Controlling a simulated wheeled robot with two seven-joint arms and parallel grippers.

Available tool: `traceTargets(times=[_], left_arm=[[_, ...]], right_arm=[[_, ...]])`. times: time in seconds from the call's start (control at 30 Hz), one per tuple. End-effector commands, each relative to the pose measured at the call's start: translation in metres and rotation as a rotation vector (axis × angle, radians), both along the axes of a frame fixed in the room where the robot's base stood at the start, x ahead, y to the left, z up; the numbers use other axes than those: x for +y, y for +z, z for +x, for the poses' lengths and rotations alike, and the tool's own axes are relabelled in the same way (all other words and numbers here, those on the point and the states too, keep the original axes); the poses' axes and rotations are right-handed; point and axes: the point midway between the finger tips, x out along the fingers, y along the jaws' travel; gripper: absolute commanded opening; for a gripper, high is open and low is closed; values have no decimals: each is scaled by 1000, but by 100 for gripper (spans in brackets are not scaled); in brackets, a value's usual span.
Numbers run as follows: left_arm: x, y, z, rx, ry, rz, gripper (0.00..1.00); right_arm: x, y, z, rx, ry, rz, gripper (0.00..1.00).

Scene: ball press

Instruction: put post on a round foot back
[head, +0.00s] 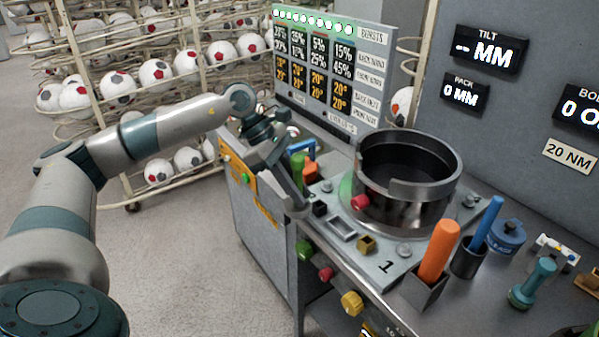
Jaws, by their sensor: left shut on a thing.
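My left gripper (268,152) is at the left end of the bench, in front of the score board. It is shut on a slim grey post (287,188), which slants down to the right and ends in a wider, round foot (296,208). The foot is close to the left edge of the bench top; I cannot tell whether it touches. The gripper's jaws and the post's upper end are partly hidden. My right gripper is not in view.
A dark open cylinder (410,195) stands on the press plate right of the post. Green and orange items (308,165) stand close behind it. An orange-handled tool (438,250), a blue stick (487,222) and a teal stand (532,284) are at the right. Ball racks (150,75) stand behind.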

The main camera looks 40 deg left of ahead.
Motion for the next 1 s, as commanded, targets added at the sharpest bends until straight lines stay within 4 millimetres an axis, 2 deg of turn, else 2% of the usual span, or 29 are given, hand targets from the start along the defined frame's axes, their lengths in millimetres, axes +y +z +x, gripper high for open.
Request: traceTargets(times=[0.37, 0.47, 0.6, 0.8, 1.0], left_arm=[[-34, -37, -47, -1, -787, -1, 0], [-50, -46, -64, -2, -1061, 0, 0], [-85, -57, -86, -4, -1473, 1, 0], [-133, -63, -96, -5, -1744, 1, 0], [-155, -64, -100, -4, -1835, 0, 0]], right_arm=[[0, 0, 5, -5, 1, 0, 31], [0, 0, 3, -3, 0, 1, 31], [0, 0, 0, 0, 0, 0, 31], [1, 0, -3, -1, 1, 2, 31], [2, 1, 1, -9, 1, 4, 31]])
